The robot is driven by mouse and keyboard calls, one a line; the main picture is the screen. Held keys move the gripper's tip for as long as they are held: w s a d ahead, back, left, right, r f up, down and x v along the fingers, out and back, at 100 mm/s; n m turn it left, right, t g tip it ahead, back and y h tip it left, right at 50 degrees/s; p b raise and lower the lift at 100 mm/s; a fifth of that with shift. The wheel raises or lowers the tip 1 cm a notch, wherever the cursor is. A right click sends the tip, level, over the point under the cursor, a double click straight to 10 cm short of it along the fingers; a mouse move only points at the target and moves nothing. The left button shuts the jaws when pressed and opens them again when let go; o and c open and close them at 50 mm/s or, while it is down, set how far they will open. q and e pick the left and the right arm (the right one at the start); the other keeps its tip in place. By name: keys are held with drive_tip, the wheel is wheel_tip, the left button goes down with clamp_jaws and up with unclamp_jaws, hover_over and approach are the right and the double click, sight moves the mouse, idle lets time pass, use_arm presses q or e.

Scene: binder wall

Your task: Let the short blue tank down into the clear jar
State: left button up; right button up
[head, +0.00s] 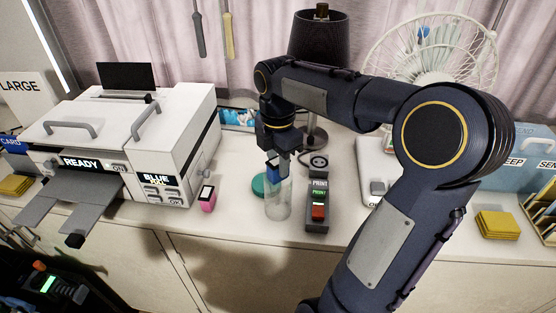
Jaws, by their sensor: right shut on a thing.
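The clear jar (278,203) stands upright on the counter in the middle of the head view. My right gripper (279,163) points down over the jar's mouth. It is shut on the short blue tank (272,169), which shows as a small blue patch between and beside the fingers. The tank is at or just above the jar's rim; I cannot tell whether its lower end is inside. The fingers hide part of the tank. My left gripper is not in view.
A green lid (260,185) lies left of the jar, with a pink timer (207,198) farther left. A grey PRINT button box (318,208) stands close on the right. The white printer (130,140) fills the left. A dark lamp (318,45) and white fan (430,50) stand behind.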

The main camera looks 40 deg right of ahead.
drive_tip(key=shift+f+b, duration=0.3)
drive_tip(key=shift+f, duration=0.45)
idle(0.3)
drive_tip(key=o, duration=1.1)
drive_tip(key=shift+c, duration=0.2)
wheel_tip(320, 180, up, 8)
drive_tip(key=shift+f, duration=0.1)
drive_tip(key=shift+a, duration=0.1)
